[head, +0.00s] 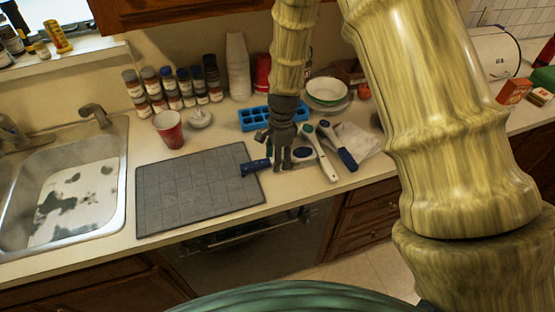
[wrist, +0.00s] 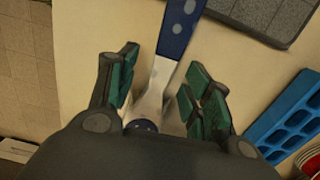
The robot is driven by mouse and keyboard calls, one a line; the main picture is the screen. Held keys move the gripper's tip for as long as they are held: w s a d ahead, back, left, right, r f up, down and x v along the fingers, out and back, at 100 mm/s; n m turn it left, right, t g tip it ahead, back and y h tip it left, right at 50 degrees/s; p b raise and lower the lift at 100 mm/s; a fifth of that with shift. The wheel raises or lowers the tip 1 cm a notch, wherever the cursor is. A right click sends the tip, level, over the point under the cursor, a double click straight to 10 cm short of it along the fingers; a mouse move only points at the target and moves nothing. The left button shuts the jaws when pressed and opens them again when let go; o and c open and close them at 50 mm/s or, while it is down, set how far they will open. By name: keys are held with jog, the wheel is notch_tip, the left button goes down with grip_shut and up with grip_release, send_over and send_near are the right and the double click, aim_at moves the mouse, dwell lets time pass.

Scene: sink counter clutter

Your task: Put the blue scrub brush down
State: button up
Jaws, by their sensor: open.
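The blue scrub brush has a blue, pale-speckled handle (wrist: 180,28) and a pale neck. In the head view its handle (head: 256,166) appears at the right edge of the grey mat (head: 190,188). It looks to lie on or just above the counter; I cannot tell exact contact. My gripper (head: 281,163) points down at the counter just right of the handle. In the wrist view my gripper (wrist: 158,90) is open, with its green-padded fingers on either side of the brush's neck and gaps beside it. The brush's far end is partly hidden by my gripper's palm.
A white-and-green utensil (head: 319,155) and a blue-handled one (head: 339,148) lie close on the right. A blue ice tray (head: 259,119) sits behind. A red cup (head: 168,130) stands behind the mat. The sink (head: 72,195) is left; the counter's front edge is close.

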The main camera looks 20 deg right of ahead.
notch_tip(320, 180, up, 11)
jog(key=b, duration=0.3)
jog(key=shift+w+d+b, duration=0.15)
jog(key=shift+d+b, duration=0.25)
jog(key=shift+d, duration=0.05)
jog(key=shift+r, duration=0.1)
